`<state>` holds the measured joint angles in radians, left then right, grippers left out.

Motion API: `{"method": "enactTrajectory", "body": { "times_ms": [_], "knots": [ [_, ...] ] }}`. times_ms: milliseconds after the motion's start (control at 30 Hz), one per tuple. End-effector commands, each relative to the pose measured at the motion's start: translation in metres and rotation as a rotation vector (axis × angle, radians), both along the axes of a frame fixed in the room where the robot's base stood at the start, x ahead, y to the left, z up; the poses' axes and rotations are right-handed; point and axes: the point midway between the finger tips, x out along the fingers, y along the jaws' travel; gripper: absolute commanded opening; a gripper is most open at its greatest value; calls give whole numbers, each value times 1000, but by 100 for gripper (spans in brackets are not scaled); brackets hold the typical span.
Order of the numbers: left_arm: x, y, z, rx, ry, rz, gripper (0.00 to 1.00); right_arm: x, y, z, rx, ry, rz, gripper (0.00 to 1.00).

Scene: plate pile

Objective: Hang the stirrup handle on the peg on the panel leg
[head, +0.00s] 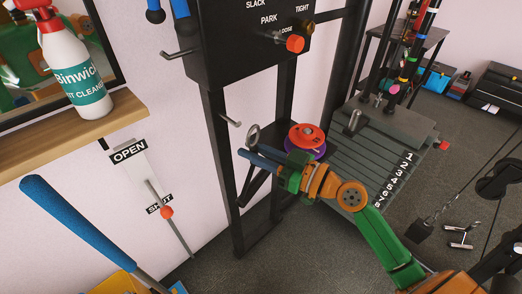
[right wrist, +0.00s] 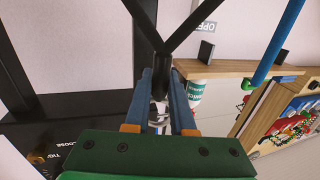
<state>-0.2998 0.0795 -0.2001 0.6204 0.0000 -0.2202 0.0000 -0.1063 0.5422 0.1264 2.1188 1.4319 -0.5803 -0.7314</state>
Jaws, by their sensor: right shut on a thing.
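The stirrup handle shows in the head view as a metal ring (head: 253,135) above my right fingers and black straps (head: 252,188) below them. My right gripper (head: 262,157) is shut on it near its top, and the fingers hide the part between. In the right wrist view the black straps (right wrist: 163,50) form a Y beyond the fingertips (right wrist: 161,82), with a shiny metal part between the fingers. The short peg (head: 232,122) sticks out from the panel's left leg (head: 217,135). The ring is a little right of and below the peg in the picture, apart from it. My left gripper is not in view.
The black panel (head: 240,45) carries a red knob (head: 295,43) and another peg (head: 178,53). A weight stack (head: 370,150) and red and purple discs (head: 306,137) stand behind my right gripper. A wooden shelf (head: 60,140) holds a spray bottle (head: 75,60). A blue padded bar (head: 75,220) is at left.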

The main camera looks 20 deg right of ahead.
Motion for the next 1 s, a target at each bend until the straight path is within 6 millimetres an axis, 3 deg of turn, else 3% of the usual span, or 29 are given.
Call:
{"method": "enactTrajectory", "body": {
  "times_ms": [667, 800, 1000],
  "knots": [
    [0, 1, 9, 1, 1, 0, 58, 54, 20, -4, 0, 1, 1, 0],
    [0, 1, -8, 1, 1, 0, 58, 61, 23, -15, -2, -2, 1, 0],
    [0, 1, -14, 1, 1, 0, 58, 64, 24, -18, -2, 0, 1, 0]
  ]
}}
